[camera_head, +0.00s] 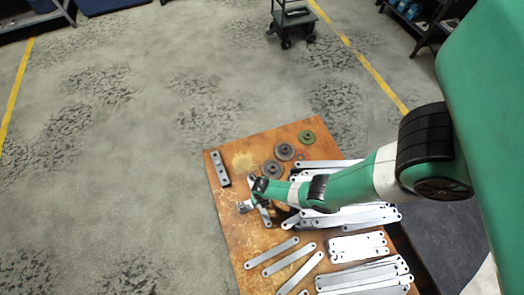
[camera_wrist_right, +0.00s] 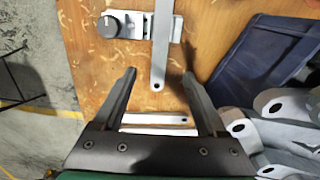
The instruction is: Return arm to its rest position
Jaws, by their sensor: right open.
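My right gripper (camera_wrist_right: 159,75) is open in the right wrist view, with its two fingers spread apart. A flat galvanized bracket (camera_wrist_right: 163,45) with a hole at its near end lies between and beyond the fingertips, and I cannot tell whether they touch it. Its far part lies by a metal fixture with a black knob (camera_wrist_right: 108,27). In the head view my right arm reaches in from the right over the wooden table (camera_head: 235,235), and its gripper end hides part of that fixture (camera_head: 245,206). My left gripper is not in view.
Stacks of galvanized brackets (camera_head: 365,278) fill the table's right side, with loose strips (camera_head: 271,251) near the front. A blue bin (camera_wrist_right: 262,55) stands right in the wrist view.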

